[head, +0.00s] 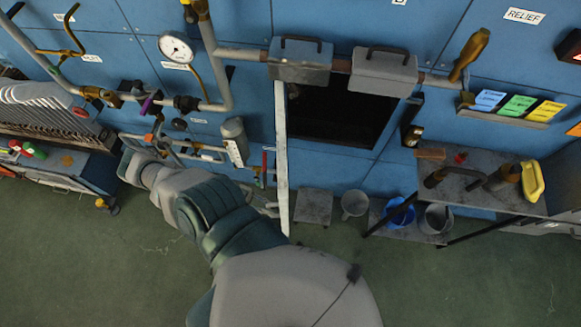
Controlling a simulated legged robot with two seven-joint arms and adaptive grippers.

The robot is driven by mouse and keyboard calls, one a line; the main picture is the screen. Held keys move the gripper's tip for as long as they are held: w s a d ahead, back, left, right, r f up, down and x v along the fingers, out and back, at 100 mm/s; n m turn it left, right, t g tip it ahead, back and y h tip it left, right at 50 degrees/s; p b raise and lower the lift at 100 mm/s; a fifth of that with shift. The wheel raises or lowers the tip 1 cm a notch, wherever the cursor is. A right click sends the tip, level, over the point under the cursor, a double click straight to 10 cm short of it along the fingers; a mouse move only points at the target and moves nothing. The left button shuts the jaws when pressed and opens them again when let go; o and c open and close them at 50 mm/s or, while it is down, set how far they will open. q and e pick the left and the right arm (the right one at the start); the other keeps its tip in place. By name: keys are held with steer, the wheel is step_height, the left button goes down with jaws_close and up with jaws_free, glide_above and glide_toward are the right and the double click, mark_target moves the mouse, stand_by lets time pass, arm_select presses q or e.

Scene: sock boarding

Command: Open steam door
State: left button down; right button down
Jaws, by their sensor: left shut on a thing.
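The steam door (282,150) appears as a pale, narrow panel seen almost edge-on, swung out from the left side of a dark opening (340,112) in the blue wall. My left arm reaches up and left from the bottom. My left gripper (133,152) is at the left, by grey pipework low on the wall and well left of the door panel. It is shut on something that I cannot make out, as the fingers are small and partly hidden. My right gripper is not in view.
Grey boxes with handles (300,62) hang above the opening. A pressure gauge (176,48) and pipes are at upper left, a rack of grey plates (50,108) at far left. A metal table (470,185) stands right; buckets (400,212) and a stool (313,206) are below. The green floor is clear.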

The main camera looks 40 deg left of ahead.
arm_select(q)
steer(key=s+a+m+g+h+b, duration=0.1)
steer(key=s+a+m+g, duration=0.1)
steer(key=a, duration=0.3)
steer(key=shift+s+g, duration=0.5)
steer(key=shift+s, duration=0.15)
steer(key=shift+a, duration=0.1)
steer(key=c, duration=1.1)
jaws_free()
steer(key=shift+c, duration=0.2)
steer(key=v, duration=1.2)
steer(key=shift+w+f, duration=0.1)
steer(key=shift+f, duration=0.05)
